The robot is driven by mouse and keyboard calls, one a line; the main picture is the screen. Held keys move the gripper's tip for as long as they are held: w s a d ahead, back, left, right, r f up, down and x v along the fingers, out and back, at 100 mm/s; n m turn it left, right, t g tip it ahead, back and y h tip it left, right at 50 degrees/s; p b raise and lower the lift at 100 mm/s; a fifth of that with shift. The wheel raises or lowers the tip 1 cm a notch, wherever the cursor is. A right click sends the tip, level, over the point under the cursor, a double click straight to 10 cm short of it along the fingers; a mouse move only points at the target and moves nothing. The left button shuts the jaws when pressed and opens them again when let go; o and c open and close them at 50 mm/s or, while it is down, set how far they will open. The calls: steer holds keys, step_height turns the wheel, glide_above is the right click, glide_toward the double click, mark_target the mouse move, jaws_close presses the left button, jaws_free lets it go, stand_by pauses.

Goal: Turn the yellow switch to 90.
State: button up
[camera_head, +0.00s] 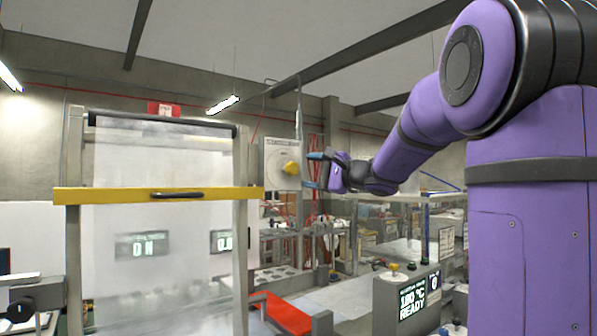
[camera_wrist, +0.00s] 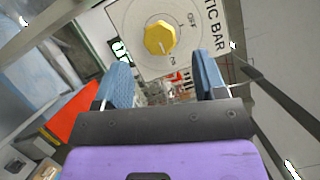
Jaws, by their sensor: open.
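The yellow switch (camera_head: 291,168) is a round knob on a pale panel (camera_head: 276,150) in the middle of the head view. In the wrist view the yellow switch (camera_wrist: 160,38) sits on the white panel (camera_wrist: 124,18), with "OFF" printed near it and another small mark that I cannot read surely. My gripper (camera_head: 312,170) is open and empty, just right of the switch in the head view. In the wrist view its blue fingers (camera_wrist: 163,82) are apart, and the switch shows beyond them, between their directions. No contact shows.
A yellow bar (camera_head: 110,195) with a dark handle crosses a clear sheet frame at left. A control box (camera_head: 410,295) with a lit "READY" display stands at lower right. A red surface (camera_head: 288,315) lies low in the middle. Free air surrounds my gripper.

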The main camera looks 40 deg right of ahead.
steer(key=shift+v, duration=2.45)
steer(key=s+a+f+n+g, duration=0.4)
steer(key=s+a+f+g, duration=0.15)
steer(key=a, duration=0.35)
steer(key=s+a+f+n+g, duration=0.45)
steer(key=a+f, duration=0.25)
steer(key=a, duration=0.3)
steer(key=s+a+f+n+g+h, duration=0.1)
steer(key=s+f+n+g+h, duration=0.1)
steer(key=s+f+n+h, duration=0.5)
steer(key=s+f, duration=0.3)
steer(key=s, duration=0.4)
steer(key=shift+s+f+h, duration=0.3)
steer(key=shift+f+h, duration=0.1)
steer(key=shift+a, duration=0.1)
